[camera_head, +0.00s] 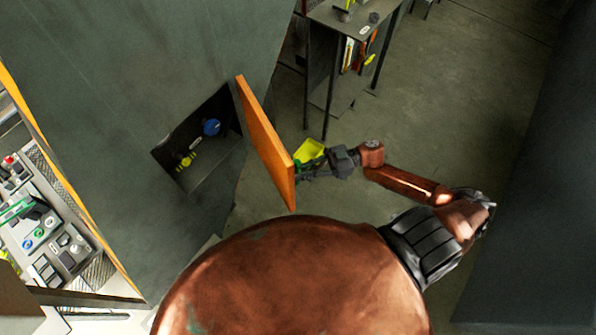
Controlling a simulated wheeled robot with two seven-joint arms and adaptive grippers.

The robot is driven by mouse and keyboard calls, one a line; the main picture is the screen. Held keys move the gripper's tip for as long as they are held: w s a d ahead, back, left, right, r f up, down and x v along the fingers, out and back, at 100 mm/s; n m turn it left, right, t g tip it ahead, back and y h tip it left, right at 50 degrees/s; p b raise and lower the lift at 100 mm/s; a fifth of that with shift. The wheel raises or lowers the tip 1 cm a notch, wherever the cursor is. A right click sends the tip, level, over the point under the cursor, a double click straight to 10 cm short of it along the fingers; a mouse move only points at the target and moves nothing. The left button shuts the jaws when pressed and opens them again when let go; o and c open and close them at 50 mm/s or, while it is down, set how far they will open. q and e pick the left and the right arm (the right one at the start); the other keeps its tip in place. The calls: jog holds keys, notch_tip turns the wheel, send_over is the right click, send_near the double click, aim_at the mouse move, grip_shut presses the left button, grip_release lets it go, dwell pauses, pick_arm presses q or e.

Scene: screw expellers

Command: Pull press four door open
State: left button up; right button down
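The orange press door (266,143) stands swung out from the dark grey press housing (140,75), seen nearly edge-on. The opening (200,140) beside it shows a blue round part (211,127) and a yellow-green part (186,160) inside. My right gripper (306,170) is at the door's outer face, near its lower free edge, by a small green part that may be the handle. The fingers are small and dark, so I cannot tell whether they are closed on it. My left gripper is not in view.
A yellow object (309,151) lies behind the gripper. A dark metal stand (328,60) with items is at the top. Open floor (455,85) lies to the right, bounded by a dark wall (545,200).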

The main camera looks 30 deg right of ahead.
jog(key=w+d+b, duration=0.2)
jog(key=d, duration=0.6)
jog(key=shift+d, duration=0.25)
jog(key=shift+w, duration=0.1)
jog(key=c, duration=2)
grip_release()
jog(key=shift+d, duration=0.1)
jog(key=v, duration=1.2)
